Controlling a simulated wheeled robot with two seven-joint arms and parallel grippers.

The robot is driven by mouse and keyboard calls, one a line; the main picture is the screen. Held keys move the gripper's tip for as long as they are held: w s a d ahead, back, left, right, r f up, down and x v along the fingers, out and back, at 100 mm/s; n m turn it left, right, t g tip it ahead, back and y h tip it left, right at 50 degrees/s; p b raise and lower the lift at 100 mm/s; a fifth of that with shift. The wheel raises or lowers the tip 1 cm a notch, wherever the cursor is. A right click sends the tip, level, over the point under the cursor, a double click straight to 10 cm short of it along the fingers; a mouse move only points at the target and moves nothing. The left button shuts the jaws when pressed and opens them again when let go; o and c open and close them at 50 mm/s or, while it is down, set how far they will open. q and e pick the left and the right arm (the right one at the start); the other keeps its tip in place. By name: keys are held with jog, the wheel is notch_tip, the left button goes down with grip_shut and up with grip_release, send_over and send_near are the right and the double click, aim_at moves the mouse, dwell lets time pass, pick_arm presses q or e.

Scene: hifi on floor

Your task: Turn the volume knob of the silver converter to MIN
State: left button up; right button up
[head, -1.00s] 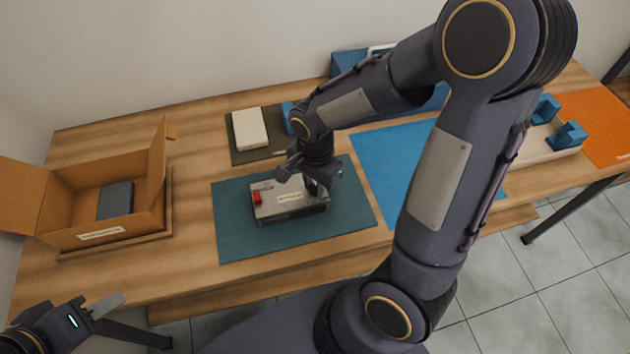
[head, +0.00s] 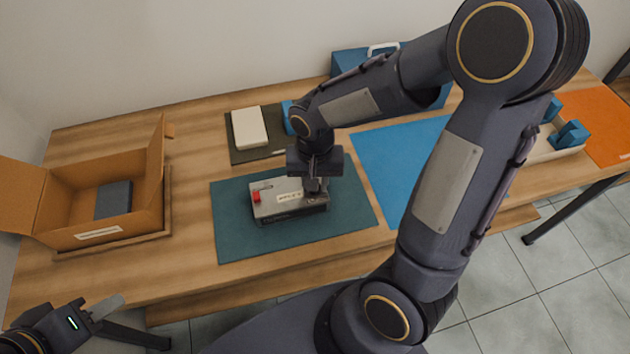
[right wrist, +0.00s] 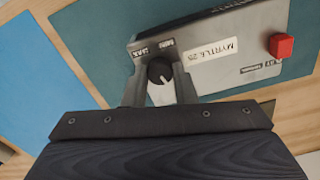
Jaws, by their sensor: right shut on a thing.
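The silver converter (head: 275,205) lies on the dark teal mat, with a red block-shaped part on its left end. In the right wrist view the converter (right wrist: 215,55) shows a name label, the red part and a black round knob (right wrist: 160,71). Small MIN and MAX labels sit beside the knob. My right gripper (right wrist: 160,90) has one finger on each side of the knob and is shut on it. In the head view the right gripper hides the knob. My left gripper (head: 105,308) is at the lower left, away from the converter; its finger gap is unclear.
An open cardboard box (head: 60,228) with a dark item inside stands at the left. A cream block (head: 249,128) lies on a dark mat behind. A blue mat (head: 385,160) is right of the teal mat (head: 235,240). Bare wood lies between box and teal mat.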

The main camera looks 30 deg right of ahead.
jog(key=n, duration=0.5)
jog(key=shift+n, duration=0.3)
jog(key=n, duration=0.5)
jog(key=shift+n, duration=0.3)
jog(key=n, duration=0.4)
jog(key=shift+r+p, duration=0.1)
jog(key=shift+p, duration=0.3)
jog(key=n+p, duration=0.1)
jog(key=n, duration=0.4)
jog(key=shift+n, duration=0.3)
jog(key=o, duration=1)
notch_tip(320, 180, up, 8)
jog(key=shift+f+p, duration=0.15)
jog(key=shift+p, duration=0.35)
